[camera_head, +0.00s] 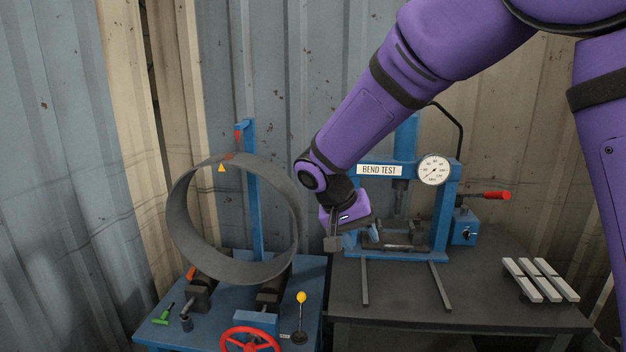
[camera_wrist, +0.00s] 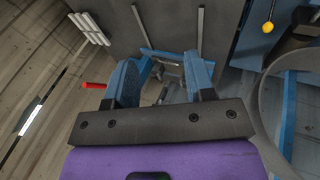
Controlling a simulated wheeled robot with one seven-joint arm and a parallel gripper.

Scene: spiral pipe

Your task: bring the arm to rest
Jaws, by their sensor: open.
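My gripper (camera_head: 360,236) hangs at the end of my purple arm, in front of the left side of the blue bend test press (camera_head: 448,205). In the wrist view its two blue fingers stand apart, with an open gap (camera_wrist: 165,68) between them. Nothing is held between them. Parts of the press show beyond the gap. In the head view the gripper body partly hides the press's left post, and the exact fingertips are hard to make out.
A large grey pipe ring (camera_head: 180,226) stands upright on the blue bench (camera_head: 215,333), left of my gripper, near a red handwheel (camera_head: 252,341) and a yellow-knobbed lever (camera_head: 301,298). Pale bars (camera_head: 540,280) lie at the right of the dark table (camera_head: 400,296). Corrugated walls close off the back.

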